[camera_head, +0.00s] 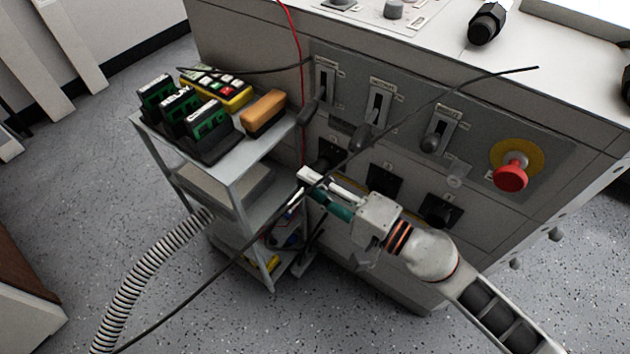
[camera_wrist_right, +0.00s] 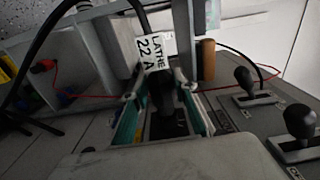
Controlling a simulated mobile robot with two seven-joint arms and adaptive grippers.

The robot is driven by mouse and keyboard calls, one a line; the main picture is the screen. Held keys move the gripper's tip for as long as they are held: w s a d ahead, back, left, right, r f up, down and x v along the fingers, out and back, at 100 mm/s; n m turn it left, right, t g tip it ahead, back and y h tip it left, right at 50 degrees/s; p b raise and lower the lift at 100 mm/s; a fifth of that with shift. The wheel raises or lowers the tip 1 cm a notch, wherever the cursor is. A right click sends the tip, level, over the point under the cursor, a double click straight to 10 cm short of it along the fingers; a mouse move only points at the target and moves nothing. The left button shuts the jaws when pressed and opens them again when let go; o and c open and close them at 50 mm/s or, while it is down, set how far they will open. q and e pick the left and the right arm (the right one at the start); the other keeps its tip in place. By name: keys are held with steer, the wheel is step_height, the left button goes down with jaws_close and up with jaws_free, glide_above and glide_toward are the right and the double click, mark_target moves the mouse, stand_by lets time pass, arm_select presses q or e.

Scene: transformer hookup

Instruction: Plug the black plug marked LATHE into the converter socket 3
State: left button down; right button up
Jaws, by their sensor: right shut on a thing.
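My right gripper (camera_head: 318,191) is shut on the black LATHE plug (camera_wrist_right: 162,97), in front of the cabinet's lower panel. In the right wrist view the plug sits between the green-lined fingers, with a white tag (camera_wrist_right: 153,52) reading LATHE 22 A. In the head view the gripper mostly hides the plug. Three dark sockets line the cabinet front: a left one (camera_head: 330,150), a middle one (camera_head: 384,182) and a right one (camera_head: 440,210). Their numbers are too small to read surely. The gripper is nearest the left and middle sockets; contact cannot be told. My left gripper is not in view.
A shelf cart (camera_head: 235,165) stands left of the gripper, carrying green-black devices (camera_head: 190,112), a yellow remote (camera_head: 217,90) and an orange block (camera_head: 264,111). Lever switches (camera_head: 378,108) and a red stop button (camera_head: 510,174) project above the sockets. A black cable (camera_head: 215,275) crosses the scene.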

steer(key=shift+f, duration=0.2)
stand_by(0.4)
steer(key=shift+w+d+b, duration=0.3)
steer(key=shift+w+d, duration=0.3)
steer(key=shift+w, duration=0.25)
stand_by(0.6)
steer(key=shift+w+d+r, duration=0.15)
steer(key=shift+w+r, duration=0.05)
steer(key=shift+r, duration=0.15)
stand_by(1.0)
steer(key=o, duration=1.3)
steer(key=c, duration=0.4)
steer(key=shift+s, duration=0.15)
steer(key=shift+s+a+f, duration=0.1)
steer(key=shift+s+a, duration=0.1)
steer(key=shift+s, duration=0.05)
